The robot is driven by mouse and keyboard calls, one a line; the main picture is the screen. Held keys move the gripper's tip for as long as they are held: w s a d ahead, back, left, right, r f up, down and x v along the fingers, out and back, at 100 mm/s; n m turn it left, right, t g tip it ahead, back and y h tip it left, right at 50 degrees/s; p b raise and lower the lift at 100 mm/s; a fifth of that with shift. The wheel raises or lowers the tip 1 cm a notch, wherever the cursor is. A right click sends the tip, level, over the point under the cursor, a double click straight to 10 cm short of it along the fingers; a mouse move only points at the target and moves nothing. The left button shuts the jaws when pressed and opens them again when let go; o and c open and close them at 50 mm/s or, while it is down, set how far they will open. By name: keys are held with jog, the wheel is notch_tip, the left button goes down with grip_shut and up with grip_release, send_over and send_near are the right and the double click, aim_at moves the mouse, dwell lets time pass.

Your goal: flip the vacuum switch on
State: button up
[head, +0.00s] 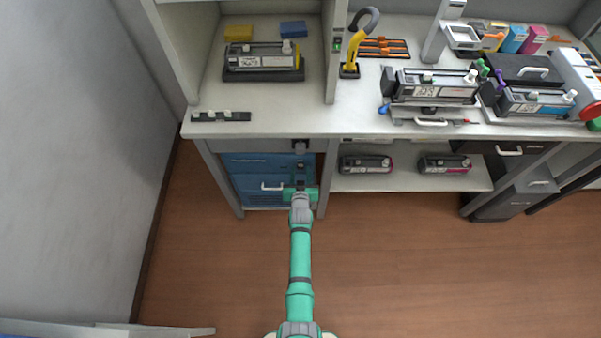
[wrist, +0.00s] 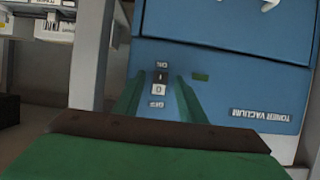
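The blue toner vacuum (head: 250,168) stands under the left part of the bench. Its front fills much of the wrist view (wrist: 235,65), with its lettering upside down. The vacuum switch (wrist: 160,82) is a small rocker marked I and O, with the ON label above it and the OFF label below it in the picture. The I half looks dark and the O half white. My gripper (head: 300,187) is in front of the vacuum. In the wrist view my gripper (wrist: 159,85) has its two green fingers apart, one on each side of the switch, with nothing held. Contact cannot be told.
A white handle (head: 272,187) sits on the vacuum's front. A grey bench leg (wrist: 92,55) stands close left of my gripper in the wrist view. A shelf (head: 410,180) with two cartridges is to the right. The floor in front is clear.

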grip_shut()
jog(key=shift+d, duration=0.1)
jog(key=shift+d+f+t, duration=0.1)
jog(key=shift+f+t, duration=0.05)
jog(key=shift+t, duration=0.15)
jog(key=shift+f+t, duration=0.25)
jog(key=shift+t, duration=0.85)
